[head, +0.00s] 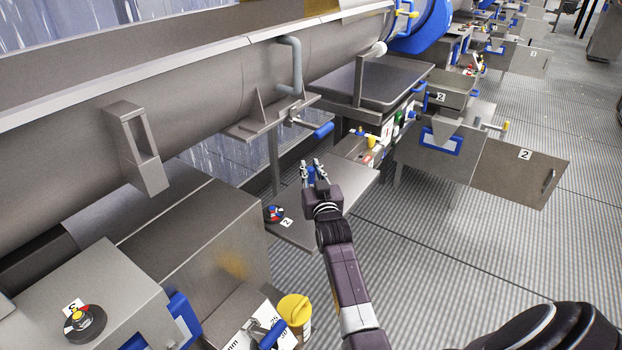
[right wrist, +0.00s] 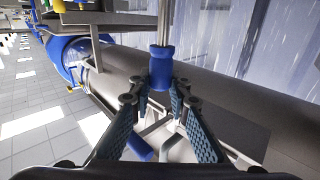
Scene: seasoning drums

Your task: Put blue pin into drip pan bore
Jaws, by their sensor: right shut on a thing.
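My right gripper (head: 314,167) is raised in front of the long steel drum (head: 215,90), above a grey panel marked 2. It is shut on the blue pin (head: 311,175). In the right wrist view the right gripper (right wrist: 160,88) has its fingertips on either side of the pin's blue grip (right wrist: 161,68). A bright steel shaft (right wrist: 164,22) runs up from the grip and out of the picture. A dark shallow tray (head: 385,78), which looks like the drip pan, sits under the drum, back right of the gripper. I cannot make out its bore. My left gripper is not in view.
A bracket (head: 262,125) with a blue handle (head: 323,130) juts from the drum near the gripper. Cabinets and a yellow-lidded cup (head: 294,308) stand at lower left. An open door panel (head: 515,172) sticks out at right. The grated floor (head: 470,260) is clear.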

